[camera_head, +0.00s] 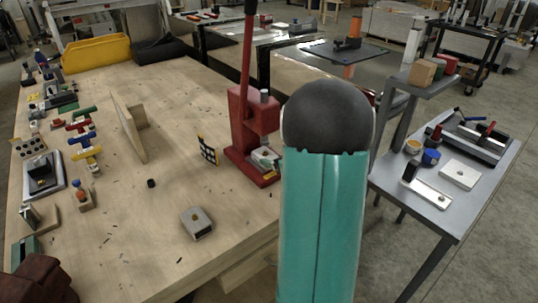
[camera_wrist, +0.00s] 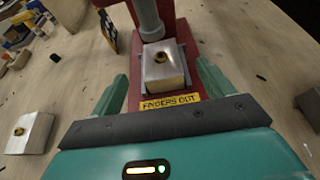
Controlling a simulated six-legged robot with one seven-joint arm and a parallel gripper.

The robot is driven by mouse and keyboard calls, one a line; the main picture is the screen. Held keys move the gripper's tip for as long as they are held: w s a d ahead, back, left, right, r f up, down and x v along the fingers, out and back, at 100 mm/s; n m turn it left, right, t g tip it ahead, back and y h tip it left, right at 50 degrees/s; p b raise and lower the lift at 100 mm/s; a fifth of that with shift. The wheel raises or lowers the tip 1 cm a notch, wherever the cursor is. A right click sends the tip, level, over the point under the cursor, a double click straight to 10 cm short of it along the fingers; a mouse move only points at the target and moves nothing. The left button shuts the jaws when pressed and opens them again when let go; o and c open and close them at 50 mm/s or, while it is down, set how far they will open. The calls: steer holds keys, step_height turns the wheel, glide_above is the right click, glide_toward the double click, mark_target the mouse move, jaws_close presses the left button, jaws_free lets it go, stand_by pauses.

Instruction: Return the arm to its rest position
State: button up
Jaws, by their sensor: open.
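My gripper (camera_wrist: 161,70) is open in the wrist view, with its two green fingers apart. Between and beyond the fingers, a metal block (camera_wrist: 163,66) with a brass bushing sits in the red press (camera_wrist: 120,30). The press's grey ram (camera_wrist: 148,18) is above the block; I cannot tell whether they touch. The fingers appear clear of the block. In the head view, my teal arm link with its dark round cap stands upright in front of the workbench and hides my gripper. The red press (camera_head: 240,130) stands just left of it.
The wooden workbench (camera_head: 165,190) carries a loose metal block (camera_head: 197,223), an upright board (camera_head: 128,127) and several tools along its left side. A yellow bin (camera_head: 96,53) is at the back. A grey metal table (camera_head: 445,215) with parts stands right. The bench middle is mostly clear.

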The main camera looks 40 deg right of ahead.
steer(key=v, duration=0.6)
steer(key=shift+s+r, duration=0.1)
steer(key=shift+s, duration=0.05)
steer(key=w+a+r+m+g+h, duration=0.35)
steer(key=a+r+m, duration=0.9)
steer(key=m, duration=0.65)
steer(key=s+a+m+g+y, duration=0.1)
steer(key=s+a+m, duration=0.4)
steer(key=a, duration=0.3)
steer(key=s+a+f+m+g+y, duration=0.1)
steer(key=s+a+m, duration=0.3)
steer(key=a, duration=0.5)
steer(key=s+a+f+m+g+y, duration=0.1)
steer(key=s+a+m+g+y, duration=0.1)
steer(key=s+a+m, duration=0.3)
steer(key=a+m+y, duration=0.1)
steer(key=a, duration=0.3)
steer(key=shift+s+f+m, duration=0.15)
steer(key=shift+s+m, duration=0.25)
